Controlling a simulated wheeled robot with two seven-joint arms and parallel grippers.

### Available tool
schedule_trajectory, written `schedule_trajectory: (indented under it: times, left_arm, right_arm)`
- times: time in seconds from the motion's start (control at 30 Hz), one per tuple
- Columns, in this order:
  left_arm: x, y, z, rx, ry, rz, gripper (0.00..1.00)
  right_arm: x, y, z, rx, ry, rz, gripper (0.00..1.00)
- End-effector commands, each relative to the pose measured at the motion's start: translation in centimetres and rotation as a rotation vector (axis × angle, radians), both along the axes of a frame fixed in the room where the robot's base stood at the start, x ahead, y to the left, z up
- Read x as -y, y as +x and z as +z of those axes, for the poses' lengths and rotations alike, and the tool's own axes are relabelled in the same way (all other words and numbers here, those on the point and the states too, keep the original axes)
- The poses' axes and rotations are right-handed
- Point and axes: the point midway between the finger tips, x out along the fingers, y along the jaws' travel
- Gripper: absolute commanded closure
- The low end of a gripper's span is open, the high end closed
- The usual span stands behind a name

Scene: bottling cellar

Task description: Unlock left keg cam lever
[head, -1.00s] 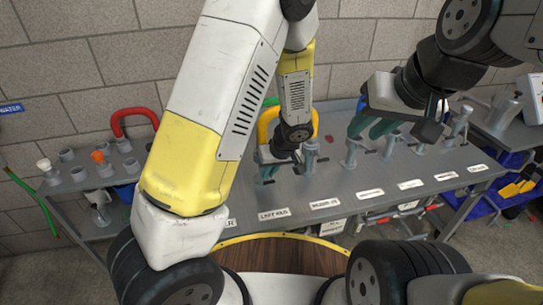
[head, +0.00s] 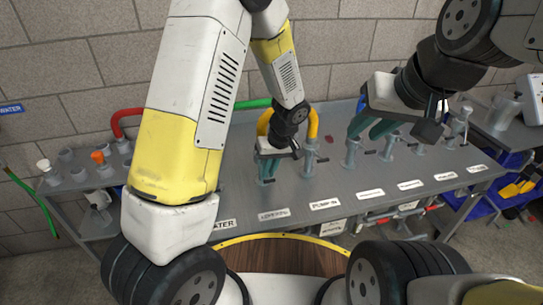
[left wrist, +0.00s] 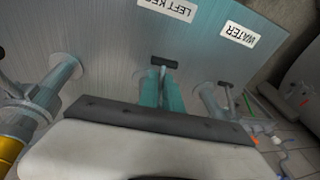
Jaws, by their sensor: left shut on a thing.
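My left gripper (head: 267,172) is at the left keg station, just behind the LEFT KEG label (head: 273,215). In the left wrist view its teal fingers (left wrist: 159,88) are closed around the left keg cam lever (left wrist: 165,62), whose dark crossbar shows just beyond the fingertips. The lever's lower part is hidden by the fingers and palm. The same label shows upside down in the left wrist view (left wrist: 170,8). My right gripper (head: 370,128) is open, its teal fingers apart, above the bench near the middle valve posts. I cannot see anything between those fingers.
A yellow hose (head: 313,122) arches behind my left gripper to the neighbouring post (head: 310,155). The water valve (left wrist: 222,100) stands beside the left keg in the left wrist view. More valve posts line the bench (head: 240,185) to the right. A red hose (head: 117,122) loops at the left.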

Motion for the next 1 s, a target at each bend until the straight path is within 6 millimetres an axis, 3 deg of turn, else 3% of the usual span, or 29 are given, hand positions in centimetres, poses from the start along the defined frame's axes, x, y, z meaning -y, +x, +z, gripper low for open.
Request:
schedule_trajectory:
  times: [0.27,0.6,0.63,0.73,1.0]
  left_arm:
    - [-0.07,0.12,0.77,-0.152,-0.054,0.003,1.0]
    - [0.05,0.08,0.9,-0.165,-0.059,-0.002,1.0]
    - [0.05,0.08,0.9,-0.165,-0.059,-0.002,0.89]
    - [0.05,0.07,0.9,-0.165,-0.059,-0.002,0.7]
    - [0.02,0.04,0.87,-0.166,-0.058,-0.002,0.69]
  right_arm:
    - [0.0,0.0,0.0,0.0,0.0,0.0,0.7]
    - [0.0,0.0,0.0,0.0,0.0,0.0,0.7]
    - [0.0,0.0,0.0,0.0,0.0,0.0,0.7]
    - [0.0,0.0,0.0,0.0,0.0,0.0,0.7]
    - [0.0,0.0,0.0,0.0,0.0,0.0,0.7]
